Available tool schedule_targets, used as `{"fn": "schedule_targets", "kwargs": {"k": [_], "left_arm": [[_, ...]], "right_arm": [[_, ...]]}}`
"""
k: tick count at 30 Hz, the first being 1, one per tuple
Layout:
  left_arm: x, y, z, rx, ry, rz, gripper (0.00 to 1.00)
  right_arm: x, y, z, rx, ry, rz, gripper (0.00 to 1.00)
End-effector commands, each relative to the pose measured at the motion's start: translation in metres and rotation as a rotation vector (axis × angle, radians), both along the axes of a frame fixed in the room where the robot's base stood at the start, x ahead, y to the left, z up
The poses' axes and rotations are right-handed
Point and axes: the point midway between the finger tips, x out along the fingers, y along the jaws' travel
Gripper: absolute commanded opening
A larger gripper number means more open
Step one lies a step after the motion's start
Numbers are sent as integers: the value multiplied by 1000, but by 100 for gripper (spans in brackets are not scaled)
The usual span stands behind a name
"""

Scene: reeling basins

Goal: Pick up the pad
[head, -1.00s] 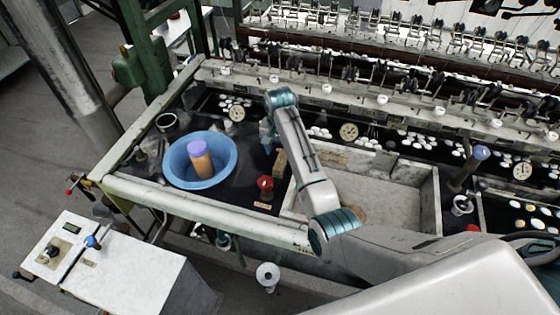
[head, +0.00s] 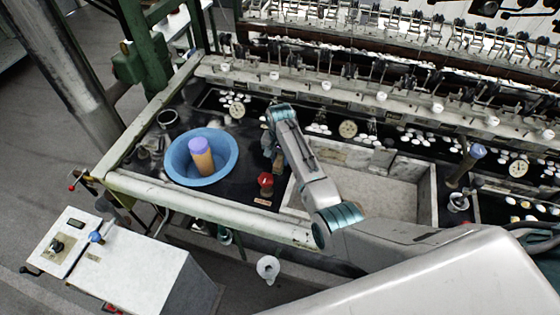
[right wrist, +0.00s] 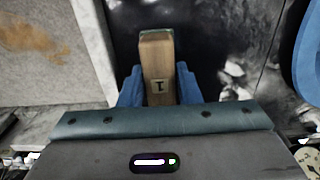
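The pad looks like a wooden block with a small dark-marked label and a green far edge; it shows in the right wrist view (right wrist: 158,68). In the head view the pad (head: 279,161) is partly hidden by my right gripper (head: 271,146), on the dark basin top right of the blue bowl. In the right wrist view the blue fingers of my right gripper (right wrist: 160,80) stand on either side of the pad. They look open, with narrow gaps at its sides; contact is hard to judge. My left gripper is not in view.
A blue bowl (head: 225,174) with an orange, purple-topped cylinder (head: 201,155) stands left of the pad. A red knob (head: 265,180) is just in front. A pale stone-walled basin (head: 400,190) lies to the right. The reeling machine (head: 370,95) runs along the back.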

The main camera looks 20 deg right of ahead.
Motion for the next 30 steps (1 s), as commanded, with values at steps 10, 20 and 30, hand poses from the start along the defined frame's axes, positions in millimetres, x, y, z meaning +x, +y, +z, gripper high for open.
{"fn": "schedule_targets", "kwargs": {"k": [10, 20, 30], "left_arm": [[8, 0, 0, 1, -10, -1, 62], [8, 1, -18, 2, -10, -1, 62], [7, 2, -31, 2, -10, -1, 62]], "right_arm": [[0, 0, 1, -1, -1, 0, 6], [1, 0, 49, 1, -6, 0, 6], [1, 0, 97, 0, -1, 1, 6]]}}
